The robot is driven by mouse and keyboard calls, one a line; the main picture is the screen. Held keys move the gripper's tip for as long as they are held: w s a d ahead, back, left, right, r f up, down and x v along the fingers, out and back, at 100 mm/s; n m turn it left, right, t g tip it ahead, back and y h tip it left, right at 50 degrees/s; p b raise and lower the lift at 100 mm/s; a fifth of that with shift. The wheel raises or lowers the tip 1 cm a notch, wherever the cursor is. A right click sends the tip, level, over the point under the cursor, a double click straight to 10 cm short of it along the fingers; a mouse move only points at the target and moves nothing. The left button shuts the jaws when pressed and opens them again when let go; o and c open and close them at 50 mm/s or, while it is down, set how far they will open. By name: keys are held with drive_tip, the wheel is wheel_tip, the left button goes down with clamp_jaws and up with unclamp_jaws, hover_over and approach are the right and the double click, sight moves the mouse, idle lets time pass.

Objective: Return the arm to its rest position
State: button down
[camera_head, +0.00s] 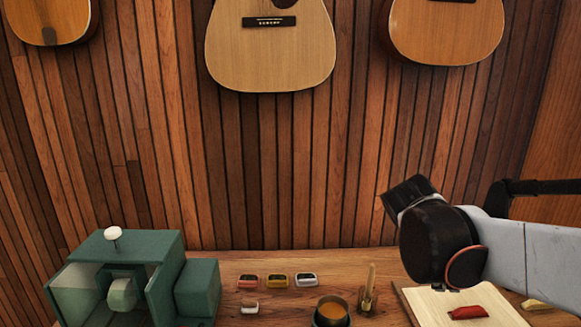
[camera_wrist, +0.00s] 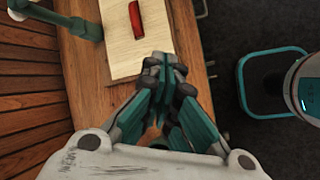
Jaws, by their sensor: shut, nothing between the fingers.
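My arm enters from the right in the head view, with its pale grey link and black joint raised over the right end of the workbench (camera_head: 350,262). My gripper's fingers are out of sight there. In the wrist view my gripper (camera_wrist: 164,68) has its teal and dark fingers together, with nothing between them. It is over the near edge of a pale board (camera_wrist: 119,55), which also shows in the head view (camera_head: 422,301). A red piece (camera_wrist: 135,19) lies on the board beyond the fingertips, apart from them; it also shows in the head view (camera_head: 468,313).
A green machine (camera_head: 110,252) stands at the bench's left. Several small coloured boxes (camera_head: 277,280), a brown cup (camera_head: 331,312) and a holder with a stick (camera_head: 368,298) stand mid-bench. Guitars (camera_head: 270,60) hang on the slatted wall. A green stand (camera_wrist: 82,27) is beside the board.

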drive_tip(key=s+a+f+m+t+y, duration=0.3)
drive_tip(key=s+a+m+y, duration=0.3)
drive_tip(key=s+a+m, duration=0.5)
drive_tip(key=shift+s+f+m+t, duration=0.2)
drive_tip(key=shift+s+m+t, duration=0.2)
drive_tip(key=shift+m+t, duration=0.45)
idle(0.8)
